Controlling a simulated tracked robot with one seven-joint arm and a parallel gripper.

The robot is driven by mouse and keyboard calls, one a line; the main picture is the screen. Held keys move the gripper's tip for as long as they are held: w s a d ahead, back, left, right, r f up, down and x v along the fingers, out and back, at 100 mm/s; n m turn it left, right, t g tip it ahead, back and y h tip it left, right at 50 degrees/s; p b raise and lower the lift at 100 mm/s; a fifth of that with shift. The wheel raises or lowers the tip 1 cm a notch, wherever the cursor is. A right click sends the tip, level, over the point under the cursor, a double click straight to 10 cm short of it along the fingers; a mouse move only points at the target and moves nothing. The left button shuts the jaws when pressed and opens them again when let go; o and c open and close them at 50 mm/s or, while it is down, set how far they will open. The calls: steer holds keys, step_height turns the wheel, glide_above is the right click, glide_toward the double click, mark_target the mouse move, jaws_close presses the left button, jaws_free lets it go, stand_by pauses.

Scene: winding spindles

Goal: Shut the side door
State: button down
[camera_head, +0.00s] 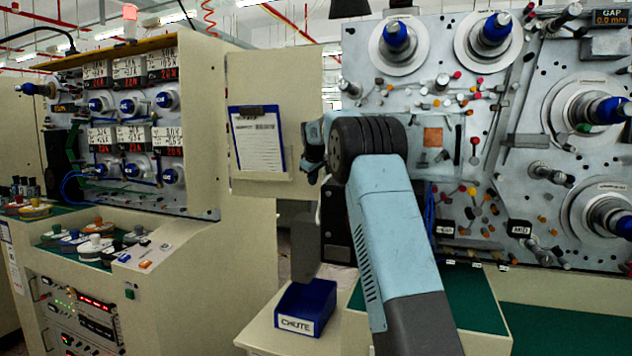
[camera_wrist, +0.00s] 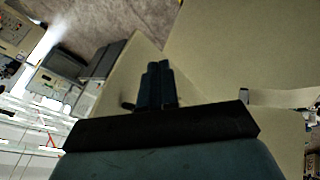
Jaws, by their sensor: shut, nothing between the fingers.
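The side door appears to be the cream panel (camera_head: 290,85) standing open left of the spindle board in the head view. A clipboard with a white sheet (camera_head: 258,138) is fixed on its face. My arm's wrist is in front of the panel's right part, and the fingers are not clear there. In the wrist view my gripper (camera_wrist: 158,68) is shut and empty, with cream surfaces ahead of and beside it. I cannot tell whether the fingers touch the door.
The spindle board (camera_head: 470,130) stands at the right, with several protruding spindles. A blue CHUTE bin (camera_head: 306,302) sits on a low cream ledge below the panel. A control cabinet (camera_head: 200,270) fills the left.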

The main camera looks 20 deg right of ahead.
steer(key=d+v, duration=0.1)
steer(key=v, duration=0.7)
steer(key=n+t+h, duration=0.5)
steer(key=t+h, duration=0.3)
glide_toward(301, 185)
steer(key=x, duration=0.7)
steer(key=shift+a, duration=0.1)
stand_by(0.3)
